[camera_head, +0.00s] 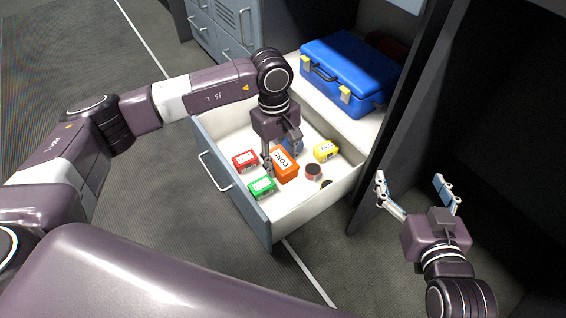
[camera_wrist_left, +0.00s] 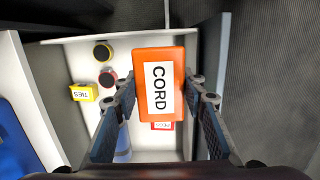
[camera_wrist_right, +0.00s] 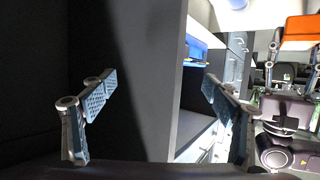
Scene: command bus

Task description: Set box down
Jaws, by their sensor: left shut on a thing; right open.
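An orange box labelled CORD (camera_head: 286,172) is in my left gripper (camera_head: 281,160) in the head view, over the open drawer (camera_head: 318,203). In the left wrist view the box (camera_wrist_left: 158,60) sits between the two fingers of the left gripper (camera_wrist_left: 163,95), which are shut on it. Whether the box touches the drawer floor cannot be told. My right gripper (camera_head: 418,188) is open and empty, to the right of the drawer by the dark cabinet. Its spread fingers also show in the right wrist view (camera_wrist_right: 155,100), where the orange box (camera_wrist_right: 300,33) appears at upper right.
In the drawer are a red box (camera_head: 245,160), a green box (camera_head: 262,187), a yellow box (camera_head: 326,150) and a red round item (camera_head: 314,171). A blue case (camera_head: 348,72) stands behind the drawer. The dark cabinet edge (camera_head: 395,110) rises between the drawer and my right gripper.

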